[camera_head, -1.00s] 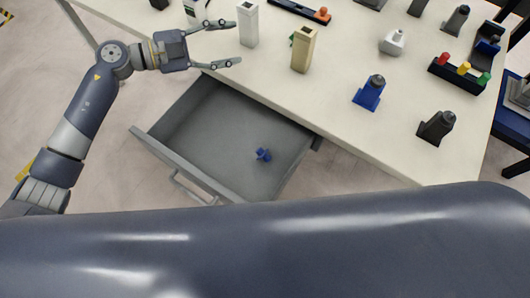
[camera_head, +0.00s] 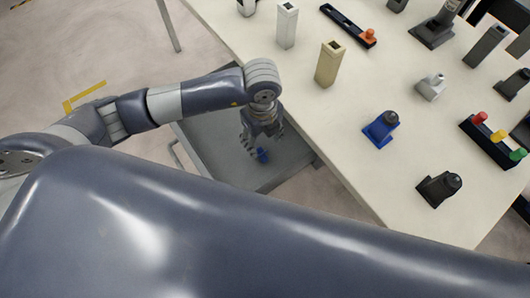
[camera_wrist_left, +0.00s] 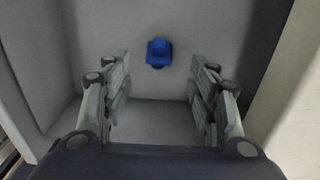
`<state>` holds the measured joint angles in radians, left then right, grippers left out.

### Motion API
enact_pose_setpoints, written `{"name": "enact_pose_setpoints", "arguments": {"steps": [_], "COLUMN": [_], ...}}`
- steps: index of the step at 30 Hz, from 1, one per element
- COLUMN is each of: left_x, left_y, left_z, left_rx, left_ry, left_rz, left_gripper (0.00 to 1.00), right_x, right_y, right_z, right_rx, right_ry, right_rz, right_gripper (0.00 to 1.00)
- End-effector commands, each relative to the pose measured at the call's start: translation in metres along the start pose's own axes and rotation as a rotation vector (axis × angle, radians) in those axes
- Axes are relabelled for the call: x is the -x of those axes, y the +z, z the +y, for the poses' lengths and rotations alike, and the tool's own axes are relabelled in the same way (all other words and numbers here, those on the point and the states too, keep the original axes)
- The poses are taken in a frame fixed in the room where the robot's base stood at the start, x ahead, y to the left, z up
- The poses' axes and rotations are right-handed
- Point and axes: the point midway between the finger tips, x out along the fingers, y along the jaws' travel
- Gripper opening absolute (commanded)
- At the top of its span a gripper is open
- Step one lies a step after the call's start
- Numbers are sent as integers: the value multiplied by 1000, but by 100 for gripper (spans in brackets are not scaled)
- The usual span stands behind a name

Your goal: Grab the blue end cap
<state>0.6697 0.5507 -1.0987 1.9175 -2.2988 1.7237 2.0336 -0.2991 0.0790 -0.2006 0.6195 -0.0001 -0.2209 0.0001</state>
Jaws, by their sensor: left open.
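The blue end cap (camera_head: 263,155) lies in the open grey drawer (camera_head: 215,150). It also shows in the left wrist view (camera_wrist_left: 159,53), on the drawer floor near the upper middle. My left gripper (camera_head: 254,150) points down into the drawer, close to the cap. In the left wrist view its two fingers (camera_wrist_left: 160,92) are spread apart with nothing between them, and the cap lies beyond the tips, roughly centred. The gripper and arm hide part of the drawer in the head view. My right gripper is in neither view.
The white table (camera_head: 360,85) stands to the right of the drawer. On it are a beige block (camera_head: 330,64), a white block (camera_head: 287,26), a blue part (camera_head: 381,129), a black part (camera_head: 439,190) and a rack with coloured knobs (camera_head: 493,140). Drawer walls surround the left gripper.

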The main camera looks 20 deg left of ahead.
Motion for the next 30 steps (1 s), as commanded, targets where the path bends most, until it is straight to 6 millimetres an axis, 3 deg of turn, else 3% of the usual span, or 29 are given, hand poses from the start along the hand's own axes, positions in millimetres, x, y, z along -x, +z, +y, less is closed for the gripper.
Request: {"name": "enact_pose_setpoints", "arguments": {"steps": [5,15,25,30], "left_x": [-15,-59,-67,-66], "left_y": [-1,0,0,0], "left_z": [0,4,3,3], "left_rx": [-1,0,-3,-2], "left_ry": [-1,0,-2,-2], "left_rz": [2,3,3,3], "left_gripper": [53,53,53,15], "right_x": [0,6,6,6], "right_y": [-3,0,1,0], "right_z": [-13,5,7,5], "right_rx": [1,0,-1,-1], "right_ry": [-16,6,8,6], "right_rz": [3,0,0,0], "right_gripper": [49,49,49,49]}}
